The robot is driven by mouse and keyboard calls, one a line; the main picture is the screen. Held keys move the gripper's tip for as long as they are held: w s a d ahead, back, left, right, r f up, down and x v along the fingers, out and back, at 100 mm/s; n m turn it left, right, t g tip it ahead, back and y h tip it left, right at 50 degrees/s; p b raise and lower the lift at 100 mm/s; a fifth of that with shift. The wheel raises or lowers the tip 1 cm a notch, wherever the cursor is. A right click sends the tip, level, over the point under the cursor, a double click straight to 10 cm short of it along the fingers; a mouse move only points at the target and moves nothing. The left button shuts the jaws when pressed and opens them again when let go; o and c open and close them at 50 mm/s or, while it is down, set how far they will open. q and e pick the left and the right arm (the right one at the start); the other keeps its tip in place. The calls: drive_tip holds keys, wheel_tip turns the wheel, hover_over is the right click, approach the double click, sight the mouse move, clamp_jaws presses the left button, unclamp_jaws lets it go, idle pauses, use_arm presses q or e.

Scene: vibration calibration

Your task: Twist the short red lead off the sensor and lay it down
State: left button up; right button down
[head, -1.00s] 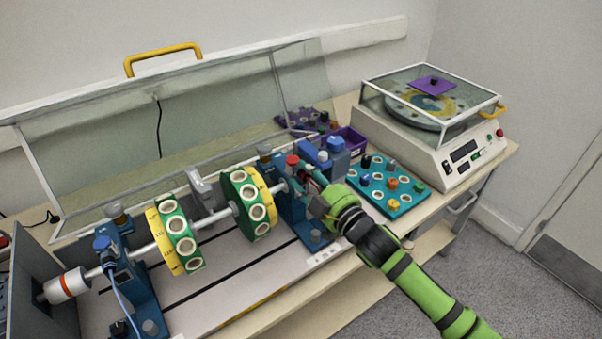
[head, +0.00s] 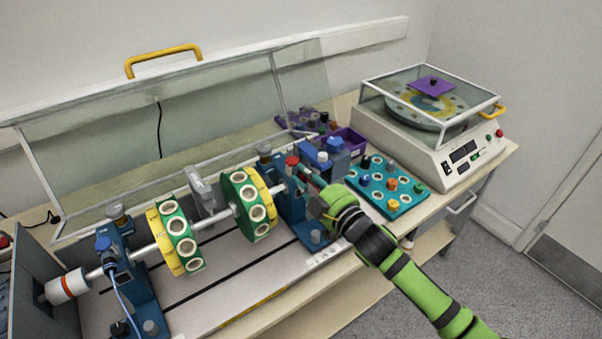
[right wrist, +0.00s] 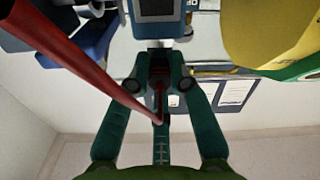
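The right blue bearing stand (head: 291,198) carries a red-topped part (head: 292,162); I take this to be the sensor spot, though it is small here. My right gripper (head: 310,186) reaches in from the right beside this stand. In the right wrist view, the thick red lead (right wrist: 85,62) runs from the upper left down to the middle, and a red piece shows between the green fingers. My right gripper (right wrist: 160,75) appears closed around that red end. Whether the end is still joined to the sensor is hidden. My left gripper is not in view.
A shaft with two green and yellow discs (head: 180,236) lies left of the stand. A teal tray (head: 408,204) of coloured knobs, a purple bin (head: 352,138) and a white balancing machine (head: 450,150) stand to the right. A raised clear guard (head: 110,140) is behind.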

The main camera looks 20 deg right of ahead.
drive_tip(key=n, duration=0.3)
drive_tip(key=shift+p, duration=0.3)
drive_tip(key=shift+n, duration=0.5)
drive_tip(key=n, duration=0.4)
drive_tip(key=n+p, duration=0.1)
drive_tip(key=n, duration=0.3)
